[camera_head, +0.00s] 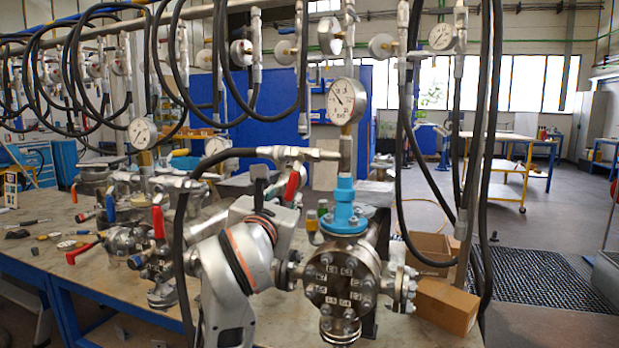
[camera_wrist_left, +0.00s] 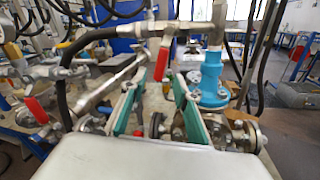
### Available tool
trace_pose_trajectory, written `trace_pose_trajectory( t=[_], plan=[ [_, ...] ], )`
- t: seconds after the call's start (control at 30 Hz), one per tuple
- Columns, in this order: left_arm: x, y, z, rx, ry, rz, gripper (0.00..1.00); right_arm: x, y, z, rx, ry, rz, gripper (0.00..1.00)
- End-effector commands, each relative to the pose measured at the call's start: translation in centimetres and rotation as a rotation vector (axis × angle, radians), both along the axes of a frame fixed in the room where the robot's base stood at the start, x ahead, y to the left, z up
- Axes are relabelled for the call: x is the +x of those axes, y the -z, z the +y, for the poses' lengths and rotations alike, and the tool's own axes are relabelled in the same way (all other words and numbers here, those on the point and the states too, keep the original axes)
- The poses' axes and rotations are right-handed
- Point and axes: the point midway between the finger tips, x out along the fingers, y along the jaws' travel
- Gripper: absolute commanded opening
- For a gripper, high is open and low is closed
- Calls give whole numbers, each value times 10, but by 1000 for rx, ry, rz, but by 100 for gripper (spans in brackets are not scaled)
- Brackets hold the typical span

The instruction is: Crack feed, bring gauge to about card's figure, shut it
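The flanged steel vessel (camera_head: 343,282) stands at the front of the bench with a blue fitting (camera_head: 345,207) on top. A round dial gauge (camera_head: 347,102) sits above it on a vertical pipe; its needle points to the upper left, but the figures are too small to read. A red lever (camera_head: 291,187) is on the feed line left of the gauge pipe. My left gripper (camera_wrist_left: 160,80) is open, its green-padded fingers apart, with the red lever (camera_wrist_left: 163,63) showing beyond the gap. Contact is not visible. The blue fitting (camera_wrist_left: 211,80) is right of the fingers. I cannot make out a card.
A black hose (camera_head: 181,250) hangs close to my left arm. Other valves with red handles (camera_head: 158,222) crowd the bench to the left. Cardboard boxes (camera_head: 447,306) stand right of the vessel. Several hoses and gauges hang from the overhead rail.

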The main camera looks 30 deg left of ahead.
Motion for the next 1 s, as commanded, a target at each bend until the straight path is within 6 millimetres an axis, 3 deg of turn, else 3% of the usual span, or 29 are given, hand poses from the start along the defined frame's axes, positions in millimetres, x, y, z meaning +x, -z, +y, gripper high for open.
trace_pose_trajectory(
  t=[0.03,0.23,0.7,1.0],
  plan=[
    [8,11,1,-7,2,15,30,0,6,1,0,-3,2,40],
    [19,7,7,-6,3,21,30,16,-7,1,-2,-13,-37,40],
    [76,6,34,-6,2,21,30,11,-3,9,11,-24,-30,40],
    [81,3,37,-5,3,16,30,20,-8,9,11,-23,-47,40]
  ],
)
